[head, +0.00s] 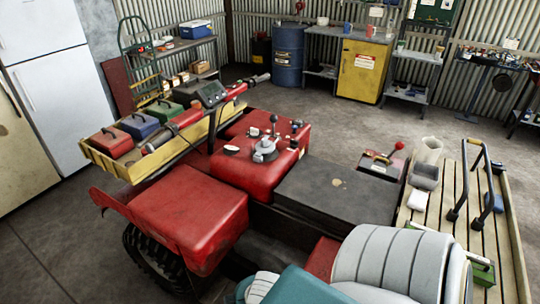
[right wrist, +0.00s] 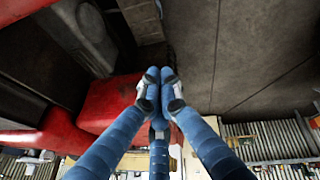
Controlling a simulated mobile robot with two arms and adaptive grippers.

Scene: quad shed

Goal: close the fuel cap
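A red vehicle body with a raised red tank (head: 250,176) stands in the middle of the head view. A grey round fitting (head: 264,151) with a raised part, which looks like the fuel cap, is on top of the tank. It is too small to tell whether its lid is up or down. A flat white disc (head: 231,150) lies to its left. In the right wrist view, my right gripper (right wrist: 160,76) has its blue fingers drawn together at the tips, with nothing visible between them. A red surface shows beyond it. My left gripper is not in view.
A yellow front rack (head: 115,166) holds several toolboxes and a long red tool. Dark-knobbed levers (head: 296,125) rise beside the fitting. A red-knobbed lever (head: 398,146) is farther right. A slatted rack (head: 412,215) carries containers and a black handlebar. Open floor lies behind.

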